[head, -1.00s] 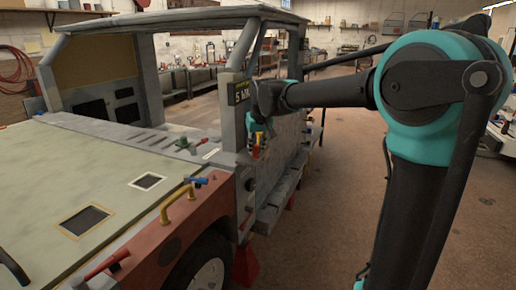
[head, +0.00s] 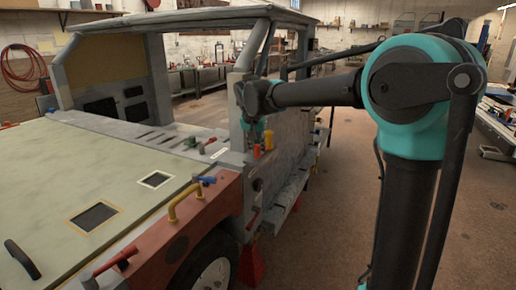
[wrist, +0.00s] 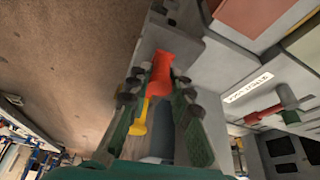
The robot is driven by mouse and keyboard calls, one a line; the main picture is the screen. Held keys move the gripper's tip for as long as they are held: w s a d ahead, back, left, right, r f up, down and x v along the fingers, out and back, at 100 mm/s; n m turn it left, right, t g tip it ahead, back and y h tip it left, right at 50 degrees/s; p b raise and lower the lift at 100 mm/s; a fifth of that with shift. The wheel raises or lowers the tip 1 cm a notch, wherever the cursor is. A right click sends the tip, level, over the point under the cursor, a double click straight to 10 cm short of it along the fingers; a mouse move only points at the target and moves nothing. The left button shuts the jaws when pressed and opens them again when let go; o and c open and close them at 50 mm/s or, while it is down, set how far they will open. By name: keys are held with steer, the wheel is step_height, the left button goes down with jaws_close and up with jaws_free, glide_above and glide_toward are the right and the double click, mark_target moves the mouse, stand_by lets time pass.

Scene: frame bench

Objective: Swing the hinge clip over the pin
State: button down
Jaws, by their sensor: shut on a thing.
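In the wrist view, a red piece (wrist: 160,74), which looks like the hinge clip, sits between the fingertips of my gripper (wrist: 160,84). My gripper is shut on it. A yellow piece (wrist: 138,118) with a rounded end lies beside and below the red one; I cannot tell whether it is part of the same fitting. In the head view my gripper (head: 256,130) is at the truck's front door pillar, partly hidden by my arm. Small red and orange parts (head: 257,151) show just under it. I cannot make out the pin in either view.
The grey-green truck body (head: 100,165) fills the left, with a yellow grab handle (head: 185,203) and a red lever (head: 112,262) on its fender. A red stand (head: 252,266) is under the sill. The floor (head: 325,210) right of the truck is open.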

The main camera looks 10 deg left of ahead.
steer(key=c, duration=1.3)
jaws_free()
steer(key=shift+r, duration=0.1)
steer(key=v, duration=1.1)
steer(key=shift+s+r, duration=0.25)
steer(key=shift+r, duration=0.1)
steer(key=s+d+f, duration=0.1)
steer(key=d+f, duration=0.9)
steer(key=d, duration=0.1)
steer(key=shift+n+y, duration=0.3)
steer(key=shift+n, duration=0.6)
steer(key=s+d+f, duration=0.6)
steer(key=s+f, duration=0.1)
steer(key=f, duration=0.1)
steer(key=s+d+f, duration=0.6)
steer(key=s+f, duration=0.1)
steer(key=s+d+f, duration=0.7)
steer(key=f, duration=0.1)
steer(key=shift+s+f, duration=0.15)
steer(key=shift+f, duration=0.15)
